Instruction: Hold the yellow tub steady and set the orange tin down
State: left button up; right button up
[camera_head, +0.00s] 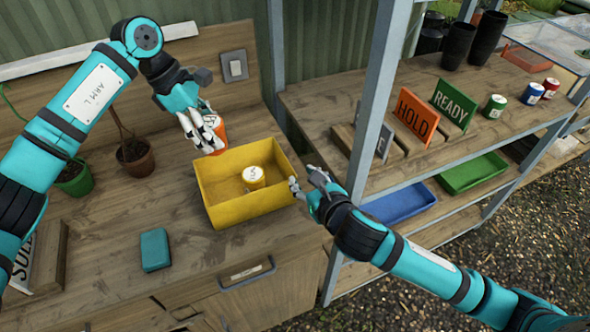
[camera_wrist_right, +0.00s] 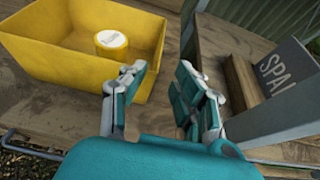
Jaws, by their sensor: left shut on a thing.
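The yellow tub (camera_head: 228,212) stands on the wooden bench with a yellow tin (camera_head: 253,177) inside it. My left gripper (camera_head: 209,140) is shut on the orange tin (camera_head: 220,134) and holds it by the tub's far left corner; the white fingers hide part of the tin. My right gripper (camera_head: 306,180) is open at the tub's right side. In the right wrist view its fingers (camera_wrist_right: 158,85) are spread apart with the tub (camera_wrist_right: 50,62) to the left; I cannot tell whether a finger touches the wall.
A teal block (camera_head: 154,250) lies on the bench in front of the tub. Potted plants (camera_head: 135,157) stand at the left. At the right, a shelf post (camera_head: 375,100) rises near my right arm; HOLD (camera_head: 414,115) and READY (camera_head: 454,104) signs and several tins stand on the shelf.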

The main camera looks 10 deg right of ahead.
aim_at(292, 169)
jog(key=x, duration=0.8)
jog(key=shift+w+a+f, duration=0.1)
jog(key=shift+w, duration=0.25)
jog(key=shift+c, duration=0.3)
grip_shut()
